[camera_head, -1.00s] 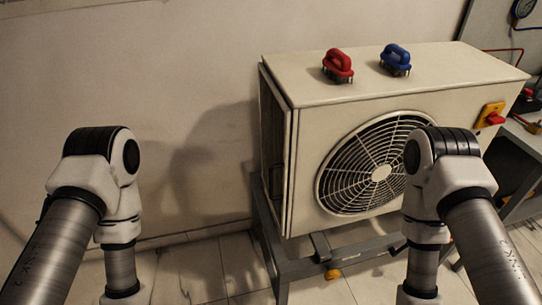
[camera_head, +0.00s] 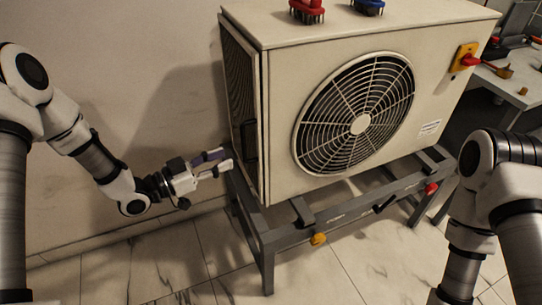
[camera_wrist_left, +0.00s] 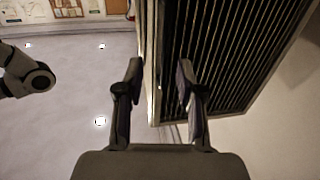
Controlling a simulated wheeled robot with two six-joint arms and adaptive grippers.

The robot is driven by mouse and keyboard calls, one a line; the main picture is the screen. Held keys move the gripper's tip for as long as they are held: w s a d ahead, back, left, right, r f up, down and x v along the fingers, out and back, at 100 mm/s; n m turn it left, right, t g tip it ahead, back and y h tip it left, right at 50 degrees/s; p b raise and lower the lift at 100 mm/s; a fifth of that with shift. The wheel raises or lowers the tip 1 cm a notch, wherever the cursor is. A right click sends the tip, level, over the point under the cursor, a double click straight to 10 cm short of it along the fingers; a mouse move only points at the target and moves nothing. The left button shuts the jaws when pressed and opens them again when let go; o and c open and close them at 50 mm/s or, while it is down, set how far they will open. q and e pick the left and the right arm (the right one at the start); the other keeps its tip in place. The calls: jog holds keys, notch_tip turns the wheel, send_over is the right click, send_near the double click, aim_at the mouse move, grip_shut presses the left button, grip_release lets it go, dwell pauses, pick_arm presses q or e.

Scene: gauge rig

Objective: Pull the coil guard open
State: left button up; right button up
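The coil guard is a dark slatted panel (camera_head: 238,85) on the left end of the cream outdoor unit (camera_head: 285,110). It looks closed or nearly so, though its edges are hard to judge. A dark upright part (camera_head: 249,146), perhaps a handle, shows low near its front edge. My left gripper (camera_head: 226,160) is open and empty, its fingertips just left of the guard's lower part. In the left wrist view the slats (camera_wrist_left: 235,50) fill the upper right, and a pale edge lies between the open fingers (camera_wrist_left: 158,66). Contact cannot be told. My right gripper is out of view.
A round fan grille (camera_head: 358,115) faces front. A wall runs behind my left arm. The tiled floor (camera_head: 180,255) left of the frame is clear.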

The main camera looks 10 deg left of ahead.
aim_at(245, 159)
pick_arm(q)
jog(key=shift+t, duration=0.3)
jog(key=x, duration=0.7)
jog(key=shift+w+r, duration=0.35)
jog(key=shift+w, duration=0.1)
jog(key=shift+a, duration=0.1)
grip_shut()
